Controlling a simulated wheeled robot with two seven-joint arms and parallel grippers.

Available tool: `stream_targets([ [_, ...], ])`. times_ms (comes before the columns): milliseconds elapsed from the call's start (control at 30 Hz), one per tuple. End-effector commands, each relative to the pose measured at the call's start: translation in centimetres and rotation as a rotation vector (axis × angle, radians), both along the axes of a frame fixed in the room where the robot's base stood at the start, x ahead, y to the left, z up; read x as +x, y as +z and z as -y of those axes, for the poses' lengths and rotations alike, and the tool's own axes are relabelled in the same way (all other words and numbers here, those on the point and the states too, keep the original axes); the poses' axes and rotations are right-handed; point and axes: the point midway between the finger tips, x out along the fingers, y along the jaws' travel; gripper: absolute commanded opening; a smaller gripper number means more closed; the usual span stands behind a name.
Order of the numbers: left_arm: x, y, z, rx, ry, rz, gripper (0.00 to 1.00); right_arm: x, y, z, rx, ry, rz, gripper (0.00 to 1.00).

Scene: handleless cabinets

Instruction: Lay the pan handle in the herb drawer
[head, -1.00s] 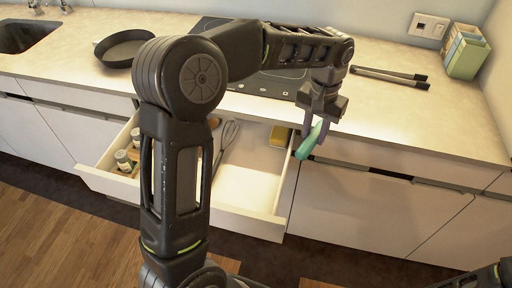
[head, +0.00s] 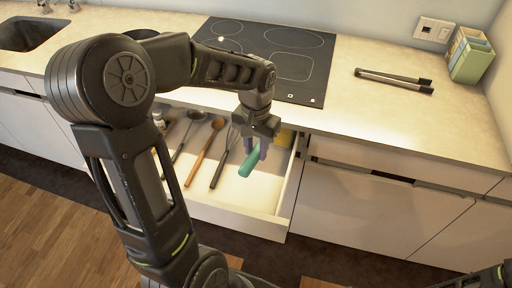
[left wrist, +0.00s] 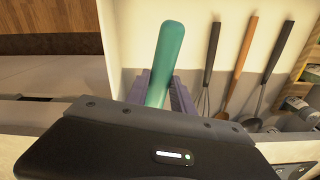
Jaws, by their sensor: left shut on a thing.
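The pan handle is a teal-green bar (head: 249,162), held by my left gripper (head: 256,148), which is shut on it. It hangs over the right part of the open drawer (head: 240,215) in the head view, slanting down to the left. In the left wrist view the handle (left wrist: 165,62) stands out between the two purple-grey fingers (left wrist: 160,92), with the pale drawer floor behind it. I cannot tell its exact height above the floor. A small part of my right arm shows at the bottom right edge of the head view; its gripper is out of view.
In the drawer, a whisk (head: 222,158), a wooden-handled spoon (head: 203,152) and a dark ladle (head: 186,140) lie left of the handle. Jars in a wooden rack (left wrist: 300,106) stand beyond them. The drawer's front right floor is clear.

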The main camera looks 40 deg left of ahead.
Motion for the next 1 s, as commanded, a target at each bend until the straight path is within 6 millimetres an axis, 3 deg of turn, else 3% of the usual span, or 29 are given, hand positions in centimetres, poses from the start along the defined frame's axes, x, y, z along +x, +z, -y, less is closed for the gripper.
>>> stream_targets([
  [533, -0.1, -0.8, 0.0, 0.0, 0.0, 0.001, 0.0, 0.0, -0.6, 0.0, 0.001, 0.0, 0.001, 0.32],
  [1000, -0.1, -5.4, 0.0, 0.001, -0.001, 0.0, 0.0, 0.1, -4.2, 0.0, 0.0, -0.001, 0.004, 0.32],
])
